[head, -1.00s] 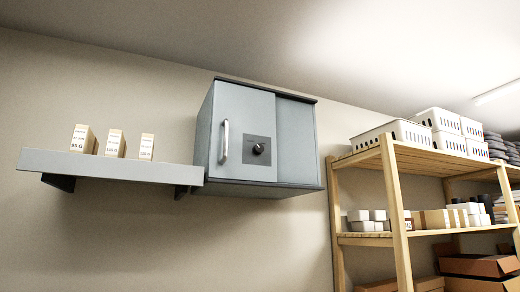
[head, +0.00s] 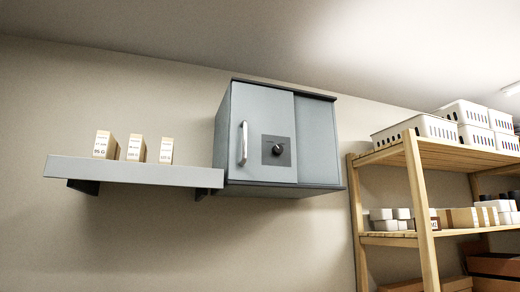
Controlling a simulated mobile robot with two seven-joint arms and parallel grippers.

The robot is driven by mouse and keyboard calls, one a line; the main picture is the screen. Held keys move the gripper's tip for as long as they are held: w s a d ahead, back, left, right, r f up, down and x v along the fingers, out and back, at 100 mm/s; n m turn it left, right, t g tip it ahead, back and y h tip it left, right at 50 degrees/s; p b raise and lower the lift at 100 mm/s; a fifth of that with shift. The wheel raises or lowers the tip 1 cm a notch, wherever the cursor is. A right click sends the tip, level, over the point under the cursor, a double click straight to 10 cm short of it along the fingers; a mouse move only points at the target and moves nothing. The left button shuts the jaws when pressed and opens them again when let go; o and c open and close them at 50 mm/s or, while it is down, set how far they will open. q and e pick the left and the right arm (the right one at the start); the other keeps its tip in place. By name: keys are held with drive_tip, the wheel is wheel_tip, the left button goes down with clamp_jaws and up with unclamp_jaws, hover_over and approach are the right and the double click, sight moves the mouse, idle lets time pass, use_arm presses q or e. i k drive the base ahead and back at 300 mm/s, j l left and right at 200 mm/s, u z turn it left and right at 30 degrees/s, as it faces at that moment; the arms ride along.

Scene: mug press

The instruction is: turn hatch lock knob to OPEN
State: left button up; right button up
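A grey wall cabinet (head: 318,138) hangs high on the beige wall, right of centre in the head view. Its left part is a hatch door (head: 262,108) that looks closed, with a vertical silver handle (head: 243,143). A black round lock knob (head: 278,149) sits on a dark square plate (head: 268,158) on this door. The markings on the plate are too small to read, so the knob's setting cannot be told. Neither of my grippers shows in the head view.
A grey wall shelf (head: 130,172) with three small labelled boxes (head: 135,148) is left of the cabinet. A wooden rack (head: 424,217) with white baskets (head: 431,128) and cartons stands to the right. The wall below the cabinet is bare.

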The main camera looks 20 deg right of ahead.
sight(278, 150)
drive_tip(key=i+l+u, duration=0.3)
drive_tip(key=l, duration=0.4)
drive_tip(key=l+u, duration=0.35)
drive_tip(key=l, duration=0.3)
drive_tip(key=l+u, duration=0.3)
drive_tip(key=l, duration=0.45)
